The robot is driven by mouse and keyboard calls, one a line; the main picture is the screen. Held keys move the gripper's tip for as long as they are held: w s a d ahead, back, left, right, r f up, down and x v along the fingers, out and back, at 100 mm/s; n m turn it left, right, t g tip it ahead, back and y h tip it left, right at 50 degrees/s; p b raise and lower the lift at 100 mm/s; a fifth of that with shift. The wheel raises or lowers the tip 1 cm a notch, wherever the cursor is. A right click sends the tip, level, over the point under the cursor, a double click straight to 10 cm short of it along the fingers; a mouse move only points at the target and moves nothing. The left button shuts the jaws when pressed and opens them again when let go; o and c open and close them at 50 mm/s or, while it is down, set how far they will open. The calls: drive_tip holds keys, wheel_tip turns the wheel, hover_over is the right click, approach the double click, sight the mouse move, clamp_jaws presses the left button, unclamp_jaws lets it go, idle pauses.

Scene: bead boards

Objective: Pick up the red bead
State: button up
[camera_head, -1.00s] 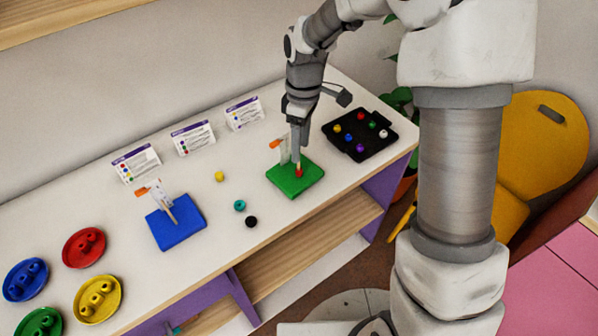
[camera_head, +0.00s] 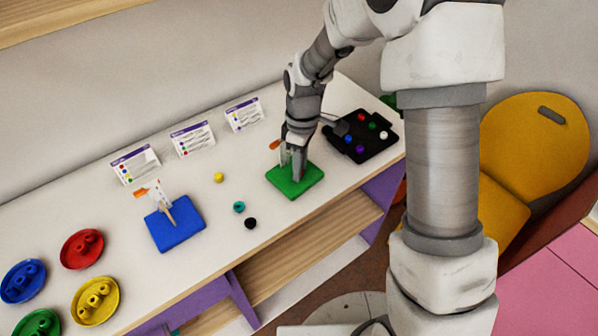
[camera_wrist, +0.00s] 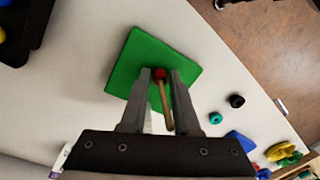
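A red bead (camera_wrist: 160,73) sits low around the thin wooden peg (camera_wrist: 164,106) of the green board (camera_wrist: 178,54) in the wrist view. My gripper (camera_wrist: 161,76) is over the board with one finger on each side of the bead and peg. A small gap seems to show beside the bead, so the fingers look open around it. In the head view my gripper (camera_head: 299,174) is down at the green board (camera_head: 308,182) and hides this bead. Another red bead (camera_head: 361,117) lies in the black tray (camera_head: 388,147).
The blue board (camera_head: 178,236) with a peg stands to the left. Loose yellow (camera_head: 219,177), teal (camera_head: 239,207) and black (camera_head: 250,223) beads lie between the boards. White cards (camera_head: 192,138) stand behind. Coloured dishes (camera_head: 64,259) are at far left.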

clamp_jaws()
wheel_tip(320, 180, up, 10)
drive_tip(key=shift+r+p, duration=0.1)
drive_tip(key=shift+p, duration=0.4)
idle(0.4)
drive_tip(key=shift+r+p, duration=0.65)
